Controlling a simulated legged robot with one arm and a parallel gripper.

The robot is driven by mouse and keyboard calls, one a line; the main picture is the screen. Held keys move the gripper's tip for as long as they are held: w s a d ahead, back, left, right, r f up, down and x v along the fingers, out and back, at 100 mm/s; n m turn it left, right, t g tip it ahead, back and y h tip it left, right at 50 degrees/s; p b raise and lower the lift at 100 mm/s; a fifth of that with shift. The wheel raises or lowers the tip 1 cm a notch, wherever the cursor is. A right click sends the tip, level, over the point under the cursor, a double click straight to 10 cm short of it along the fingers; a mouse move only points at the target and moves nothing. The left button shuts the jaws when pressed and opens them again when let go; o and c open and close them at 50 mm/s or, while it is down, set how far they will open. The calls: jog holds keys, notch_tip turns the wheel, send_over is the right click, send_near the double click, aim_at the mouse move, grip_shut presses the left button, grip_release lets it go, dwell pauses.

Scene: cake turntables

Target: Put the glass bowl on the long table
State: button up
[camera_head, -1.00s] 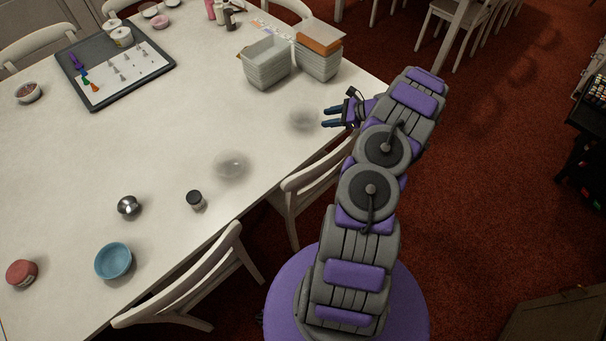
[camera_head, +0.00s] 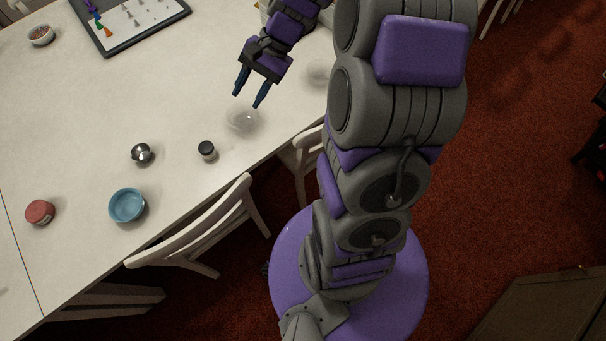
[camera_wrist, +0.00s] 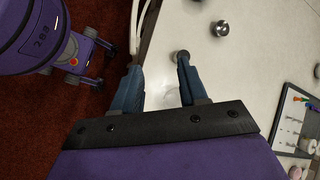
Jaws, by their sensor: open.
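A clear glass bowl (camera_head: 243,119) stands on the white long table (camera_head: 60,135), near the edge on my side. A second clear glass bowl (camera_head: 319,71) stands farther right along the same edge, partly hidden by my arm. My gripper (camera_head: 248,99) is open and empty above the table, its fingers pointing down just above and behind the nearer glass bowl in the head view. In the wrist view a faint clear bowl (camera_wrist: 169,97) shows between the fingertips. I cannot tell the exact height of the fingers above it.
A black-lidded jar (camera_head: 207,150), a metal bowl (camera_head: 142,154), a blue bowl (camera_head: 127,205) and a red-lidded tub (camera_head: 40,212) stand to the left. White chairs (camera_head: 205,225) line the near edge. A dark tray (camera_head: 128,22) lies farther back. The table's middle is clear.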

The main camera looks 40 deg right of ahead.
jog(key=s+a+r+n+g+h, duration=0.1)
jog(key=s+a+r+n+h, duration=0.15)
jog(key=s, duration=0.45)
jog(key=s+a+r+n+g+h, duration=0.1)
jog(key=s+a+n+h, duration=0.1)
jog(key=s+a+n, duration=0.35)
jog(key=s+d+n+h, duration=0.2)
jog(key=s+d+h, duration=0.1)
jog(key=s, duration=1)
jog(key=shift+d+r+n, duration=0.25)
jog(key=shift+d+n, duration=0.05)
jog(key=shift+d, duration=0.3)
